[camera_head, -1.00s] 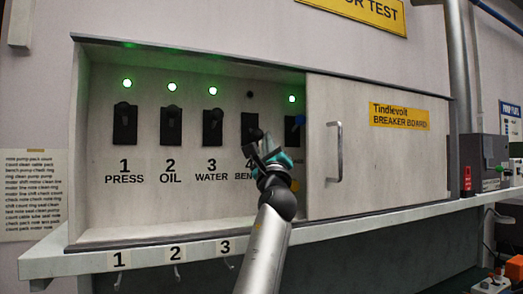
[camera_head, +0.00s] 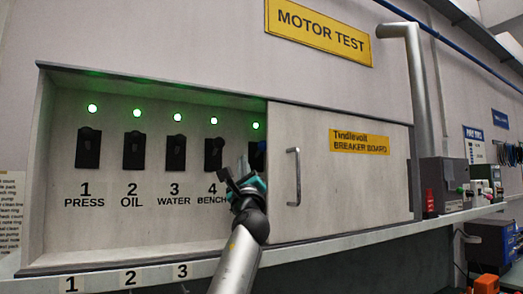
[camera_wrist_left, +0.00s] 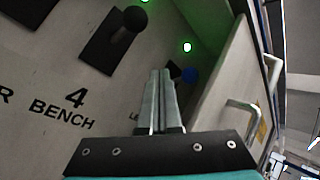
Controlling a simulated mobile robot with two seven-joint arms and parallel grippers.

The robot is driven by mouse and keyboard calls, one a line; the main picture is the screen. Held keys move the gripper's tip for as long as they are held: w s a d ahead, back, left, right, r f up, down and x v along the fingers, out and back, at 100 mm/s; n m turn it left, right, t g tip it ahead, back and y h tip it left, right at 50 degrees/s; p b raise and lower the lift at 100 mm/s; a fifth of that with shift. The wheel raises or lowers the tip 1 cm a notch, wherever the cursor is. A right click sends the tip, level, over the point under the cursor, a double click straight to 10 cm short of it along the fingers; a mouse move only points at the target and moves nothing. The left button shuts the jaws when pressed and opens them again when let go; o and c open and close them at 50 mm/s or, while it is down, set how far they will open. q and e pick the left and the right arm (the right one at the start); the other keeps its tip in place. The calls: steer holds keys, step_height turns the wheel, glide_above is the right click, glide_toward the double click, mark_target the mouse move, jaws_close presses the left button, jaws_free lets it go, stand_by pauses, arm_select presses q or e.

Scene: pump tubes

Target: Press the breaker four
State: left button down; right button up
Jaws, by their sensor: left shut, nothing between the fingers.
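Breaker four (camera_head: 213,152), a black switch labelled "4 BENCH", is in the open left part of the breaker board. Its green lamp (camera_head: 213,121) is lit, and its lever appears up. In the left wrist view breaker four (camera_wrist_left: 115,37) is at upper left with its round black knob. My left gripper (camera_head: 229,175) is shut and empty, just below and right of breaker four and apart from it. My right gripper is out of view.
Breakers one (camera_head: 88,148), two (camera_head: 134,150) and three (camera_head: 176,152) stand to the left, lamps lit. The fifth breaker (camera_head: 257,157) is partly behind my gripper, its lamp lit. A sliding door (camera_head: 350,190) with a handle (camera_head: 293,178) covers the right side.

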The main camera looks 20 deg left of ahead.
arm_select(q)
steer(key=s+d+r, duration=0.3)
steer(key=s+d, duration=0.1)
steer(key=s, duration=0.4)
steer(key=shift+d+r, duration=0.25)
steer(key=shift+r, duration=0.15)
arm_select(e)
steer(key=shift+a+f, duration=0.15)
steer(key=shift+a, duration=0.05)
